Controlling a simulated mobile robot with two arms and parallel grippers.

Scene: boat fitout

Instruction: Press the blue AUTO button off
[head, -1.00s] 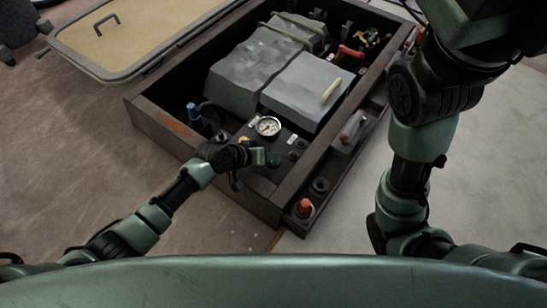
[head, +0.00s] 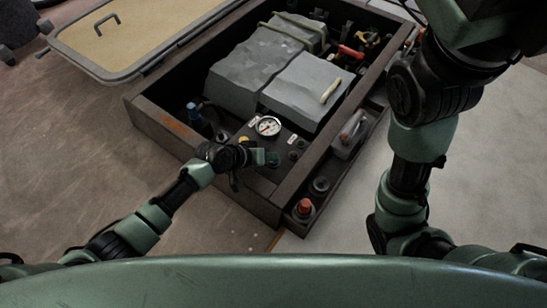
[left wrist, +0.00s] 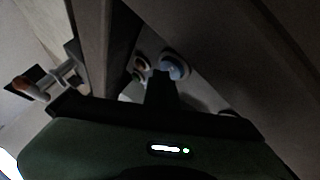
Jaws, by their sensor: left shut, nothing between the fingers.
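A round blue button (left wrist: 175,67) in a pale ring shows in the left wrist view, just beyond the fingers; its lettering is not readable. My left gripper (left wrist: 160,82) is shut and empty, with its tip close to the button's lower left edge. I cannot tell whether it touches. In the head view my left gripper (head: 266,158) is over the near end of the dark control panel, below the round white gauge (head: 267,126). There the button cannot be made out clearly near my gripper. My right arm rises on the right and its gripper is out of view.
The panel sits in a dark open box (head: 160,120) with raised walls around it. Grey blocks (head: 305,88) fill its middle. A red-capped bottle (head: 305,207) stands in the side tray. A hatch lid (head: 120,35) lies at the upper left.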

